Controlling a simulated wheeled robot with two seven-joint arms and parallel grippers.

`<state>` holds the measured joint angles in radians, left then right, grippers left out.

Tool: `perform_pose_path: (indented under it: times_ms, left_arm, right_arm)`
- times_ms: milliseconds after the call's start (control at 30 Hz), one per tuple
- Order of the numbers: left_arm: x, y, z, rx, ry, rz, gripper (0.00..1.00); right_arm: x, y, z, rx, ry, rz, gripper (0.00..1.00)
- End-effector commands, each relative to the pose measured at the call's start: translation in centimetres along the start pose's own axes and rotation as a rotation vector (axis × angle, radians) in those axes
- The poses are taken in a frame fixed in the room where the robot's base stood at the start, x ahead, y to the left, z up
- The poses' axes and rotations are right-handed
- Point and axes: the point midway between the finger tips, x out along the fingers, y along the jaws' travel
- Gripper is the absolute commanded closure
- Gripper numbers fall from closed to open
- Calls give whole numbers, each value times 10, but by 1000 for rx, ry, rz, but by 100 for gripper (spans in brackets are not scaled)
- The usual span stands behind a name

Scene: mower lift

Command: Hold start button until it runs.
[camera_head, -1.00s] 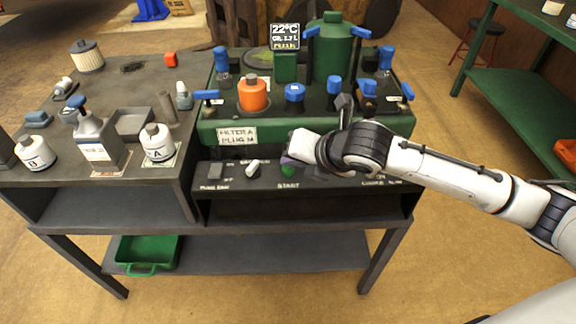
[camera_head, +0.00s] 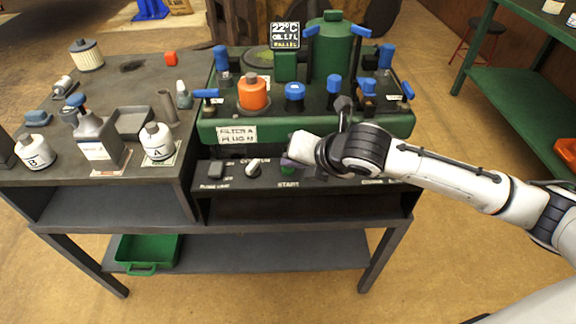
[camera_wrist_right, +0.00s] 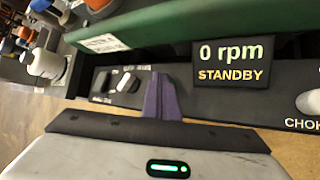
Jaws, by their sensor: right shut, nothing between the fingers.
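The green start button (camera_head: 288,170) sits on the dark front panel above the START label in the head view. My right gripper (camera_head: 286,162) is shut and empty, its purple fingertips right at the button and covering part of it. Whether they touch or press it cannot be told. In the right wrist view the closed purple fingers (camera_wrist_right: 161,98) point at the panel and the button is hidden behind them. A display (camera_wrist_right: 231,63) there reads "0 rpm STANDBY". My left gripper is not in view.
A black switch (camera_head: 216,171) and a white knob (camera_head: 253,168) are left of the button. The green machine (camera_head: 300,128) with blue-handled valves and an orange cap (camera_head: 253,92) rises behind the panel. Bottles, including the white one marked A (camera_head: 157,143), stand on the left bench.

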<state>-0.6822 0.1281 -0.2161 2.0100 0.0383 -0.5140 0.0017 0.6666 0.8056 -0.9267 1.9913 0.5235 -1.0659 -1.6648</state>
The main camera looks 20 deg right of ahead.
Motion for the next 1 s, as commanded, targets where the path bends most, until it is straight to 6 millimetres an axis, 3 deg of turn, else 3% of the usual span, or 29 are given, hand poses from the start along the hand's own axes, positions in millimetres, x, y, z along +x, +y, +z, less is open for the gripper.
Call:
perform_pose_path:
  times_ms: [733,1000]
  left_arm:
    - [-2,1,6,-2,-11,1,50]
    - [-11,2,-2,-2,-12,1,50]
  right_arm:
    - [2,-2,-3,0,3,-2,100]
    - [-5,3,2,0,3,-2,100]
